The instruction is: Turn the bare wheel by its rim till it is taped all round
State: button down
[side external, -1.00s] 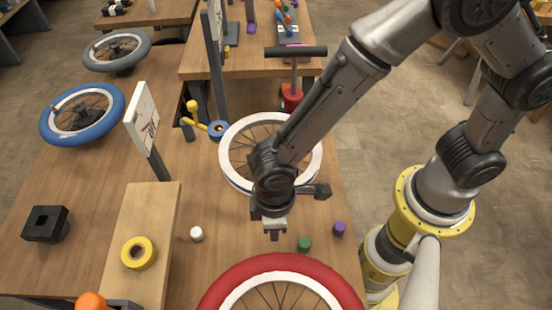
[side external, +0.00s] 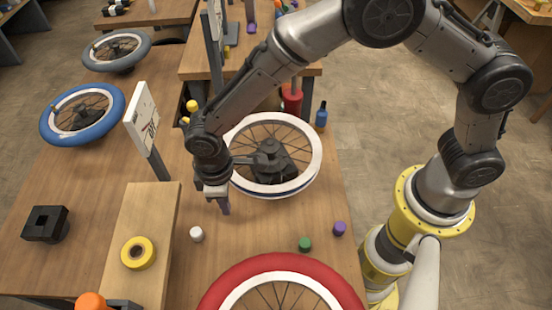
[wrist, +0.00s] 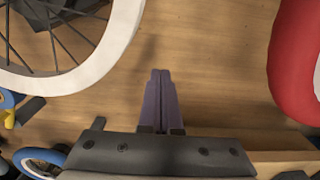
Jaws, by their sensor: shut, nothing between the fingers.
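The bare wheel (side external: 316,155) has a white rim, with some blue along its lower edge, and lies flat on a dark stand in the side view. Its rim also shows at the upper left of the wrist view (wrist: 113,52). My gripper (side external: 224,208) is shut and empty, pointing down just outside the rim's front left. In the wrist view my two fingers (wrist: 161,78) are together over bare wood, apart from the rim. My arm hides the blue tape roll in the side view; blue and yellow parts (wrist: 8,100) show at the wrist view's left edge.
A red-tyred wheel (side external: 280,268) lies in front. White (side external: 197,234), green (side external: 305,244) and purple (side external: 339,229) caps stand between. A yellow tape roll (side external: 138,252) sits on a wooden block, left. A sign (side external: 143,118) and a blue bottle (side external: 321,117) stand near the bare wheel.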

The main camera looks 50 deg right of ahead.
jog(key=shift+w+d, duration=0.15)
jog(key=shift+d, duration=0.1)
dwell(0.4)
jog(key=shift+d, duration=0.35)
jog(key=shift+w+d, duration=0.15)
jog(key=shift+d, duration=0.15)
jog(key=shift+d, duration=0.35)
jog(key=shift+w+d, duration=0.15)
jog(key=shift+d, duration=0.15)
jog(key=s+d, duration=0.3)
jog(key=s, duration=0.8)
jog(key=shift+s+d, duration=0.2)
jog(key=shift+s, duration=0.1)
